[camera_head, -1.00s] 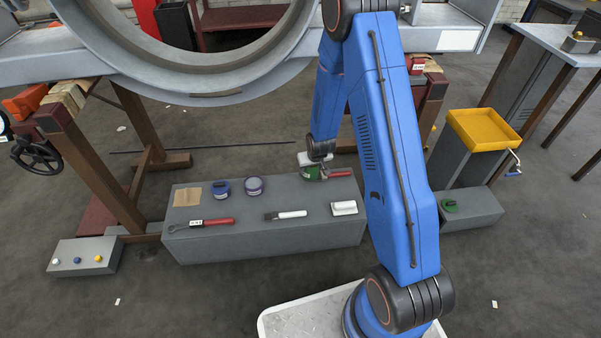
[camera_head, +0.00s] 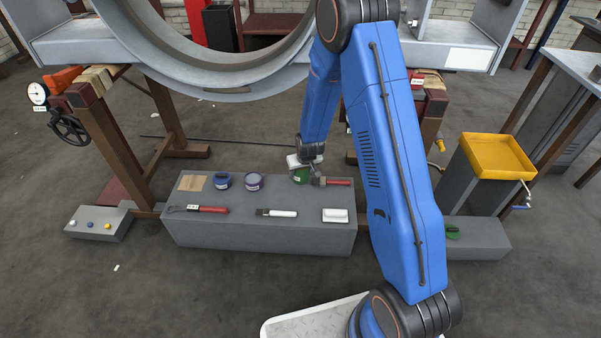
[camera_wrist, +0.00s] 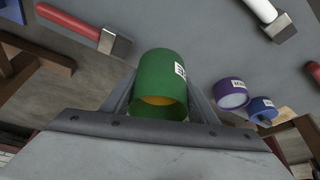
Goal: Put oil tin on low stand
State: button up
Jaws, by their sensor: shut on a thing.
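A green tin (camera_wrist: 160,78) with a white label, which I take for the oil tin, is between the two fingers of my gripper (camera_wrist: 160,92) in the wrist view. The fingers are shut on its sides, and its near end shows yellow-orange inside. In the head view the green tin (camera_head: 301,176) is at the back right of the long grey bench, under my gripper (camera_head: 306,164). I cannot tell whether it touches the bench. Two low grey blocks stand on the floor, one at the left (camera_head: 98,237) and one at the right (camera_head: 480,245); I cannot tell which is the low stand.
A yellow tray (camera_head: 498,156) stands right. A green item (camera_head: 452,232) lies on the right block.

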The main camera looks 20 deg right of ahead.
aim_at(303, 175)
jog(key=shift+f, duration=2.5)
jog(key=shift+f, duration=0.2)
jog(key=shift+f, duration=0.55)
jog(key=shift+f, duration=0.2)
jog(key=o, duration=1.4)
jog(key=shift+v, duration=5.95)
grip_shut()
